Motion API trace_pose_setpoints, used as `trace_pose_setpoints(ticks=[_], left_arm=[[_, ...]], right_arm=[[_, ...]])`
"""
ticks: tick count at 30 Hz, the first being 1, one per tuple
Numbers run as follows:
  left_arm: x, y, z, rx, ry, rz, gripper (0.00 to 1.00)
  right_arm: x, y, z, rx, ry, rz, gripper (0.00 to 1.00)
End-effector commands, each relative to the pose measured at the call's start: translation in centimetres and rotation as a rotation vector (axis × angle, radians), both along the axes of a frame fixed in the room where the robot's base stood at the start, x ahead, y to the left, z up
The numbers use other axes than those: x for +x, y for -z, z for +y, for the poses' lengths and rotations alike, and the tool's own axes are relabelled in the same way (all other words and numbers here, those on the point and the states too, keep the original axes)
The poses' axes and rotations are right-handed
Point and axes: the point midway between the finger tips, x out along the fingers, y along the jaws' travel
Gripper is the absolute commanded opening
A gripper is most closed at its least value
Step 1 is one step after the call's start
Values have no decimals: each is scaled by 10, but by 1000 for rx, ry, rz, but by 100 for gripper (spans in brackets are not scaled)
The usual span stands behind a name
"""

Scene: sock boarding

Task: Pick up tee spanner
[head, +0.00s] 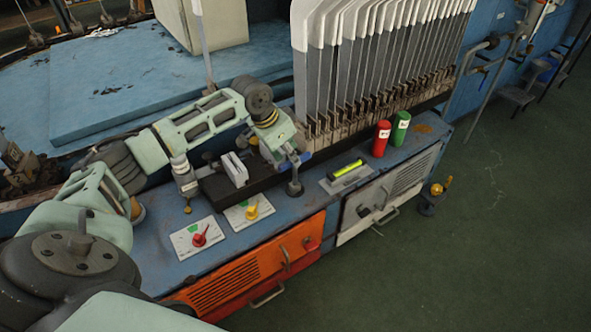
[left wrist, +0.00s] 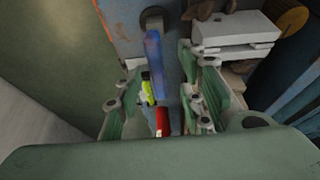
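The tee spanner, which I take to be the blue-handled tool (head: 296,160) with a dark round foot (head: 294,188), stands near the bench's front edge. Its blue part also shows in the left wrist view (left wrist: 153,50). My left gripper (head: 290,150) is at its top, beside the row of boards. In the left wrist view my left gripper (left wrist: 160,105) has its two fingers spread apart, with the blue part running toward the gap between them. I cannot tell whether a finger touches it. My right gripper is not in view.
A small tray with a yellow-green item (head: 347,169), a red cylinder (head: 381,138) and a green cylinder (head: 400,128) stand to the right. Upright white-topped boards (head: 345,60) stand behind. Two switch plates with a red knob (head: 200,238) and a yellow knob (head: 252,211) lie left.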

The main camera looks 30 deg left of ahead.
Motion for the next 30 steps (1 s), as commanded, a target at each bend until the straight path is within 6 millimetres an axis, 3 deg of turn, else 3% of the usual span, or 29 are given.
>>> trace_pose_setpoints(ticks=[7,16,28,30], left_arm=[[11,37,-9,-3,0,1,36],[14,41,-10,1,2,0,35],[14,41,-10,0,1,1,0],[14,41,-10,0,1,1,0]], right_arm=[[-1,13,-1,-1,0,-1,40],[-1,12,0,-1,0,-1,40],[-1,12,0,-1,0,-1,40],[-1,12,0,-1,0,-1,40]])
